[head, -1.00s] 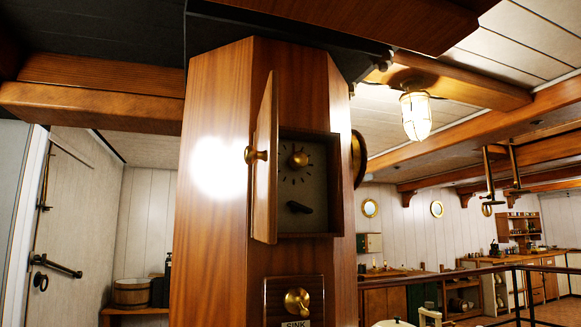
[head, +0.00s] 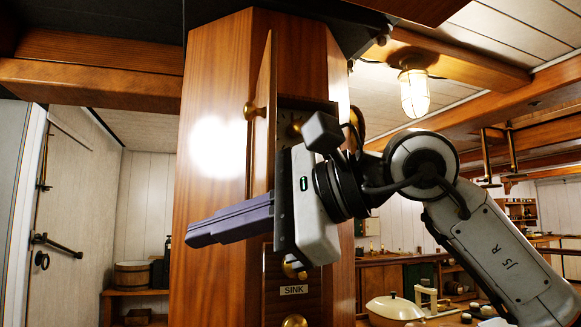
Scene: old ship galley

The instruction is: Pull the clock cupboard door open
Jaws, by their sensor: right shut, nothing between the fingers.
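The clock cupboard door (head: 264,110) is a narrow wooden panel on the column's front face. It stands open, swung out to the left and seen nearly edge-on. Its round brass knob (head: 251,112) points left. The cupboard's clock face (head: 287,118) shows only in part; my right gripper and wrist hide most of the opening. My right gripper (head: 200,233) comes in from the right, its dark fingers pointing left, shut and empty. It is below the knob and in front of the door's lower end; I cannot tell whether it touches the door. My left gripper is not in view.
The wooden column (head: 215,90) fills the middle. A SINK label (head: 293,290) and brass knobs sit below the cupboard. A caged lamp (head: 414,92) hangs at upper right. A wooden bucket (head: 132,274) stands at left. A pale lidded pot (head: 395,308) is at lower right.

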